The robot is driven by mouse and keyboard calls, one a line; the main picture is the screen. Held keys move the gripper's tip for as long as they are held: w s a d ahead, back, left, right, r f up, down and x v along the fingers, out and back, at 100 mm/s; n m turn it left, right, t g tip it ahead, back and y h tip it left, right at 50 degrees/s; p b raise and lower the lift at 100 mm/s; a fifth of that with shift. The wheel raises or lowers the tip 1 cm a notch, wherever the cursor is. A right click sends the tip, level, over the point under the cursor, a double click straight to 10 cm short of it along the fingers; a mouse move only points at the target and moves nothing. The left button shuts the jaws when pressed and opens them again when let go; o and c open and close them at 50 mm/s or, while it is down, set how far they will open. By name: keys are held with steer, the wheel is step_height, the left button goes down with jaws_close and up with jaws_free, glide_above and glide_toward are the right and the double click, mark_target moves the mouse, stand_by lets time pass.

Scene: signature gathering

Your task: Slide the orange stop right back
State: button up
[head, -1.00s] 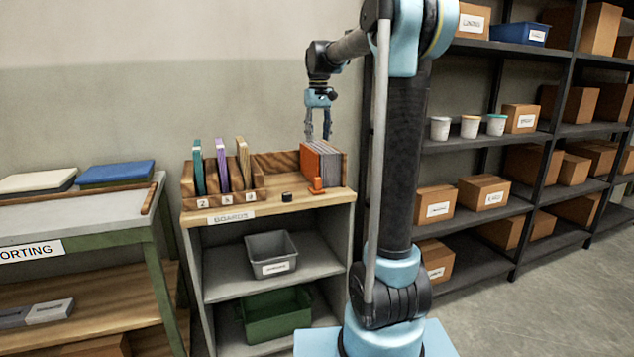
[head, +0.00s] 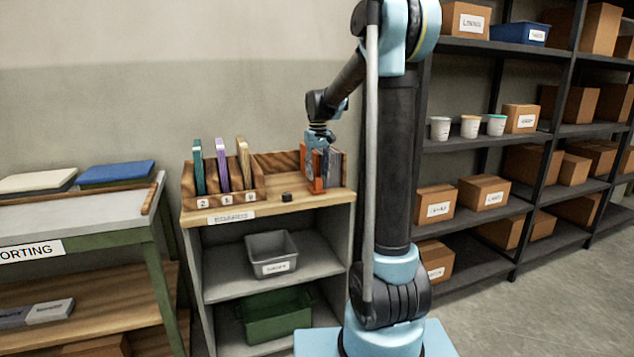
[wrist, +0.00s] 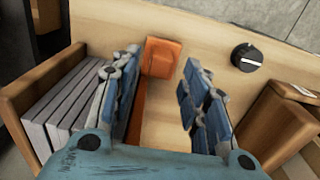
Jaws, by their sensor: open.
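The orange stop (head: 317,185) stands in the right bay of the wooden rack on top of the shelf unit. In the wrist view the stop (wrist: 160,58) shows as an orange block with a long orange plate running toward me. My gripper (head: 325,168) is down at the rack, pointing downward. In the wrist view its open fingers (wrist: 161,75) lie on either side of the stop, with nothing gripped. The left finger covers part of the plate and of the grey boards (wrist: 62,112) beside it. I cannot tell whether a finger touches the stop.
A black knob (wrist: 247,57) sits on the wooden top (head: 270,206), left of the stop in the head view. Slotted holders with teal (head: 198,167), purple (head: 222,164) and tan (head: 243,162) boards stand further left. The rack's wooden end wall (wrist: 50,62) bounds the grey boards.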

mark_target(318, 178)
steer(key=shift+f, duration=1.75)
steer(key=shift+c, duration=0.3)
jaws_close()
